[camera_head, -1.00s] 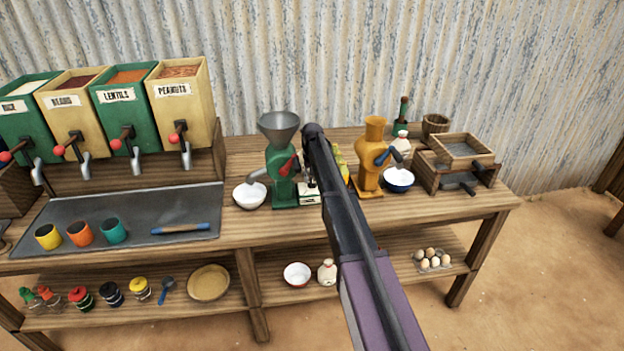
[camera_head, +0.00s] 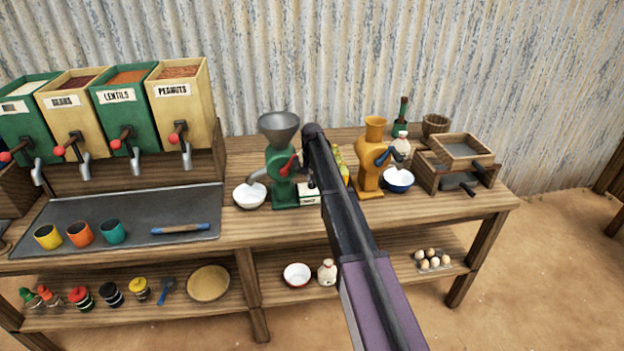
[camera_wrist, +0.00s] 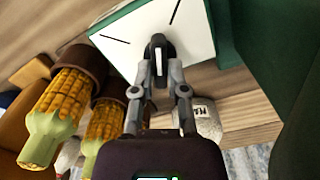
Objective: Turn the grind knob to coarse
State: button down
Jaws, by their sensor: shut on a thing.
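The grind knob (camera_wrist: 157,46) is black with a white pointer line, on a white plate (camera_wrist: 128,52) with a green surround. The plate has two black marks, one at left and one at upper right. The pointer stands roughly upright in the wrist view, between the marks. My gripper (camera_wrist: 159,74) is shut on the knob, one finger on each side. The green grinder (camera_head: 281,164) with a grey hopper and its white-faced box (camera_head: 308,194) show in the head view. There my arm hides the knob and the gripper.
A white bowl (camera_head: 250,195) stands left of the green grinder. An orange grinder (camera_head: 371,165) and blue bowl (camera_head: 398,181) stand right of my arm. Corn cobs (camera_wrist: 60,105) lie close to my gripper at left. A wooden sieve box (camera_head: 460,165) is at the right end.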

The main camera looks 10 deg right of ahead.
aim_at(312, 179)
dwell(0.3)
jog(key=c, duration=0.7)
grip_release()
jog(key=shift+o, duration=0.2)
jog(key=shift+n, duration=0.3)
jog(key=n, duration=0.3)
notch_tip(312, 179, up, 14)
jog(key=p, duration=1.4)
jog(key=s+f+n+b, duration=0.1)
jog(key=s+f+b, duration=0.2)
jog(key=s, duration=1.1)
jog(key=s+f+n+b, duration=0.1)
jog(key=s+f+b, duration=0.3)
jog(key=s, duration=1.1)
jog(key=shift+s+f+n, duration=0.2)
jog(key=shift+n, duration=0.1)
